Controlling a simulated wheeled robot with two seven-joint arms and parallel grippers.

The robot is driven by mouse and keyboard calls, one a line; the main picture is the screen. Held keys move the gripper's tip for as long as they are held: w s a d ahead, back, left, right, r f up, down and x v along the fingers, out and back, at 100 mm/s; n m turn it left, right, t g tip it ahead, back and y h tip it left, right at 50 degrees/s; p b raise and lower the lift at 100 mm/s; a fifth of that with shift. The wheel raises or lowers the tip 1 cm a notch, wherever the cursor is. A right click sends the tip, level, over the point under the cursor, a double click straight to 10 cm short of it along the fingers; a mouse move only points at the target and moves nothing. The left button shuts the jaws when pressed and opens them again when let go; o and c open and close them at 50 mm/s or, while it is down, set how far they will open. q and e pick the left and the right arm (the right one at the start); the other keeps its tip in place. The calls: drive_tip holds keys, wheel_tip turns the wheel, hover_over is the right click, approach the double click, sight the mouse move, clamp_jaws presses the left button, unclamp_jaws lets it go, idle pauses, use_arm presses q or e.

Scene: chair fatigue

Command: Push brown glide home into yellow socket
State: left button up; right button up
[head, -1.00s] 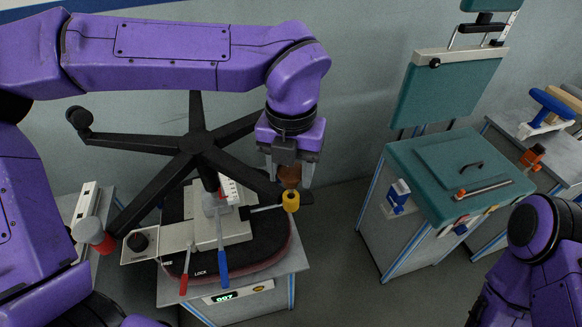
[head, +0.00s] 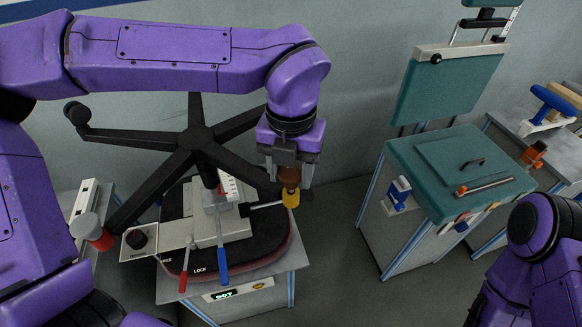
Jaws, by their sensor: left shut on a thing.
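The brown glide (head: 289,175) is between the fingers of my left gripper (head: 289,180), which is shut on it and points down. The yellow socket (head: 291,197) is directly below the glide, at the end of a black chair-base arm. The glide's lower end meets the socket's top; how deep it sits inside cannot be told. The gripper fingers partly hide the glide. My right arm shows at the lower right, but its gripper is out of the frame.
The black star base (head: 195,139) spreads above a cushion (head: 180,262) on a workbench. A grey mechanism with a red lever (head: 187,265) and a blue lever (head: 222,255) stands there. A teal-topped cabinet (head: 435,165) is at right. Grey floor lies between.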

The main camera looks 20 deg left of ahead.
sight(291, 171)
use_arm(q)
drive_tip(key=shift+f+b, duration=0.7)
drive_tip(key=shift+f, duration=0.4)
drive_tip(key=o, duration=1)
drive_tip(key=shift+o, duration=0.2)
wheel_tip(291, 171, up, 11)
drive_tip(key=shift+f, duration=0.15)
